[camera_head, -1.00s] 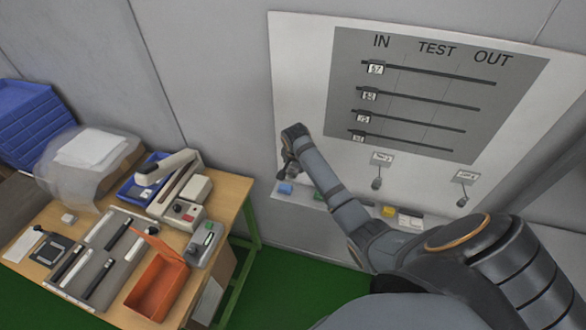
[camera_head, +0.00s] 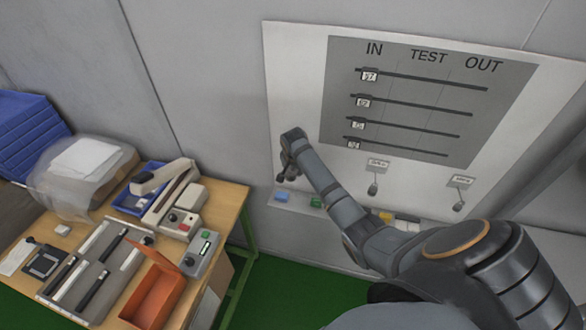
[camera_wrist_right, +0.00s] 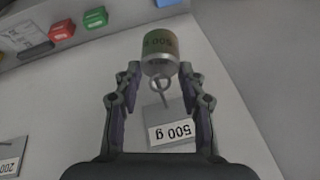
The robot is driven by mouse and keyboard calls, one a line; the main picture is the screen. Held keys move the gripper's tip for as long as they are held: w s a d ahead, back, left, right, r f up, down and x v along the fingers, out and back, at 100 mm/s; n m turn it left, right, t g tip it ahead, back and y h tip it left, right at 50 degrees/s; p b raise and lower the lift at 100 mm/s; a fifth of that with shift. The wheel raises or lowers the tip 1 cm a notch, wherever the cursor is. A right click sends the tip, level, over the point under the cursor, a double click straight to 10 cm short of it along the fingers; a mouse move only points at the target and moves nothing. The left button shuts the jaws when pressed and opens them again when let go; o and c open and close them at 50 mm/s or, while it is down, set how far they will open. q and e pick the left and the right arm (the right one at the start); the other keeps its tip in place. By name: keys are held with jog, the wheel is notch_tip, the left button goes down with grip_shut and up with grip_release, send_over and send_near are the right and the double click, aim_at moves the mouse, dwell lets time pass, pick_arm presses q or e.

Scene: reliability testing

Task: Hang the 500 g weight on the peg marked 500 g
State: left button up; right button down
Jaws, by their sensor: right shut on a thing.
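The 500 g weight (camera_wrist_right: 160,52), a grey cylinder with a green band and a ring, sits between the fingertips of my right gripper (camera_wrist_right: 160,75) in the right wrist view. The gripper is shut on it. The ring is close to a thin peg under the plate marked 500 g (camera_wrist_right: 172,132); I cannot tell whether the ring is around the peg. In the head view my right gripper (camera_head: 287,172) is at the lower left of the whiteboard (camera_head: 295,90), and the weight and this peg cannot be made out. My left gripper is not in view.
Two more plates (camera_head: 377,165) (camera_head: 462,181) with hanging weights are further right. A ledge below holds a blue block (camera_head: 281,197) and a green block (camera_head: 316,201). A wooden table (camera_head: 233,195) with an orange box (camera_head: 150,292) and instruments stands at left.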

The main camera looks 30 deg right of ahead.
jog(key=c, duration=0.7)
grip_release()
jog(key=shift+c, duration=0.2)
jog(key=shift+o, duration=0.2)
jog(key=v, duration=1.2)
